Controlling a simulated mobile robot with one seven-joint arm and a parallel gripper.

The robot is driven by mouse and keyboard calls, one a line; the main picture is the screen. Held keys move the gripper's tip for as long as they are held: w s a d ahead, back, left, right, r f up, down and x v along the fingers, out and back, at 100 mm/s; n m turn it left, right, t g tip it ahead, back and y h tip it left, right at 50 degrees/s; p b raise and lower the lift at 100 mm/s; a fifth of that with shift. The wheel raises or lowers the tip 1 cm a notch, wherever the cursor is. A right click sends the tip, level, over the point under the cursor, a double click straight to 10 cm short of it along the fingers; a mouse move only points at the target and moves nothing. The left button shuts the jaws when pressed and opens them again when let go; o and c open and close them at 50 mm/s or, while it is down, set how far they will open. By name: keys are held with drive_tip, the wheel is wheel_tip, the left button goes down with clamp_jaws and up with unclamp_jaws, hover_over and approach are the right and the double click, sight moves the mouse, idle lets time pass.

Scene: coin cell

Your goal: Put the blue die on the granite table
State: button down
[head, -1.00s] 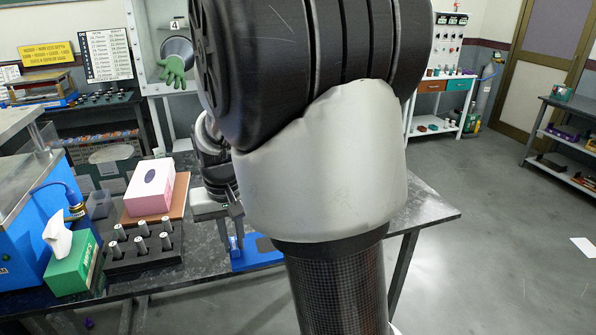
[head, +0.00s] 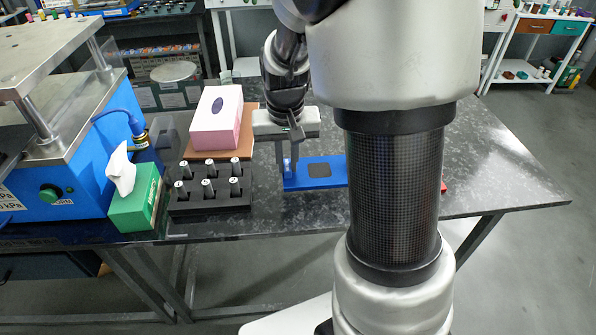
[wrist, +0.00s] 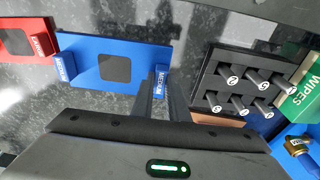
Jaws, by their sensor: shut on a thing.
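The blue die (head: 318,174) is a flat blue plate with a dark square in its middle and upright labelled blocks at its ends. It lies flat at or just above the dark speckled granite table (head: 500,180); I cannot tell if they touch. My gripper (head: 289,158) points down at the plate's left end in the head view and is shut on the upright block there. In the wrist view the fingers (wrist: 168,100) meet the right-hand block of the blue die (wrist: 125,58). My arm hides the die's right end in the head view.
A red die (wrist: 25,44) lies beside the blue one, mostly hidden in the head view. A black rack with several pegs (head: 205,204), a green wipes box (head: 137,205) and a pink tissue box (head: 216,118) stand to the left. The table's right part is clear.

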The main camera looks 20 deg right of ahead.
sight(288, 179)
drive_tip(key=shift+w+f+b, duration=0.1)
drive_tip(key=shift+f+b, duration=0.25)
drive_tip(key=shift+f, duration=2.65)
drive_tip(key=shift+f, duration=0.1)
drive_tip(key=c, duration=1.7)
unclamp_jaws()
drive_tip(key=shift+f, duration=0.1)
drive_tip(key=r, duration=0.4)
drive_tip(key=s+r+p, duration=0.1)
drive_tip(key=r, duration=0.7)
drive_tip(key=shift+s+a+p, duration=0.3)
drive_tip(key=shift+s, duration=0.1)
drive_tip(key=s+a+r+n+t, duration=0.1)
drive_tip(key=s+r, duration=0.2)
drive_tip(key=s, duration=0.2)
drive_tip(key=s+a+r+n+t, duration=0.1)
drive_tip(key=s+a+r, duration=0.1)
drive_tip(key=s+r, duration=0.2)
drive_tip(key=s+a+r+n+t, duration=0.1)
drive_tip(key=s+r+t, duration=0.1)
drive_tip(key=s, duration=0.5)
drive_tip(key=shift+a+r, duration=0.2)
drive_tip(key=shift+r, duration=0.7)
